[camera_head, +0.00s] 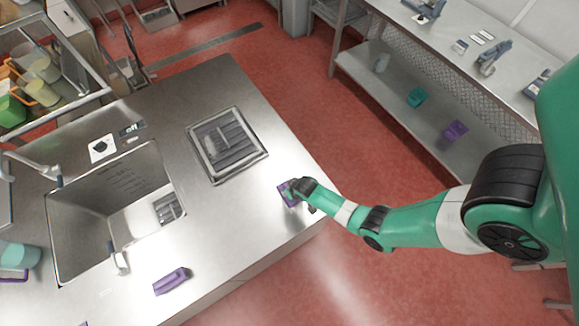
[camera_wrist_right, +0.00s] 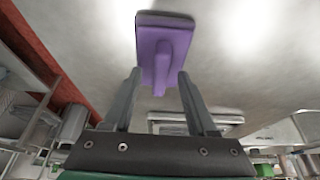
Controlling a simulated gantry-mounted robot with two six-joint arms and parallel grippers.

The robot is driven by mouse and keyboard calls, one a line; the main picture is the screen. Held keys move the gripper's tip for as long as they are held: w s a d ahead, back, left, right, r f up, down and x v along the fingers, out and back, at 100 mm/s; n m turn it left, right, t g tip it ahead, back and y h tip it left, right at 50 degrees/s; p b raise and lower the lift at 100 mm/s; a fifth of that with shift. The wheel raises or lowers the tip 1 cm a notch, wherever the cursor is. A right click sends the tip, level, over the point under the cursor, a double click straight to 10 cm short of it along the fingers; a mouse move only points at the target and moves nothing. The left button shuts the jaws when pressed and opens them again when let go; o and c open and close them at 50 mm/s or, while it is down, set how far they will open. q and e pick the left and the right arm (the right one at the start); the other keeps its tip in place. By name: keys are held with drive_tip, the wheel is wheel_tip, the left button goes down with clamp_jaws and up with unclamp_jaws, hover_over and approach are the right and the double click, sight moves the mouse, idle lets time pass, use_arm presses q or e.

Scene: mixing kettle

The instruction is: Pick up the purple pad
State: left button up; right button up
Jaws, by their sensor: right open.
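A purple pad (camera_head: 287,194) with a raised handle lies on the steel counter near its right edge. My right gripper (camera_head: 296,188) is right at it and hides part of it. In the right wrist view the purple pad (camera_wrist_right: 163,22) sits just beyond the fingertips. Its handle points towards my right gripper (camera_wrist_right: 160,75), which is open, with one finger on each side of the handle's end. I cannot tell whether the fingers touch it. My left gripper is not in view.
Another purple object (camera_head: 171,281) lies at the counter's front. A sink (camera_head: 77,240) and a framed panel (camera_head: 227,145) are set in the counter. A lower shelf (camera_head: 430,118) at right holds a teal item (camera_head: 416,97) and a purple item (camera_head: 455,131).

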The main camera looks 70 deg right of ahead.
drive_tip(key=shift+f, duration=0.2)
clamp_jaws()
drive_tip(key=shift+r, duration=0.1)
drive_tip(key=shift+w+d+r+p, duration=0.1)
drive_tip(key=shift+r+p, duration=0.3)
drive_tip(key=shift+r, duration=0.15)
drive_tip(key=p+v, duration=0.1)
drive_tip(key=v, duration=0.1)
drive_tip(key=p+v, duration=0.1)
drive_tip(key=v, duration=0.1)
drive_tip(key=shift+w+d+p, duration=0.2)
drive_tip(key=shift+d+p, duration=0.05)
drive_tip(key=shift+p, duration=0.1)
drive_tip(key=s+a+r+p, duration=0.7)
drive_tip(key=s+r, duration=0.1)
drive_tip(key=s, duration=0.3)
drive_tip(key=shift+a+p, duration=0.2)
drive_tip(key=shift+p, duration=0.2)
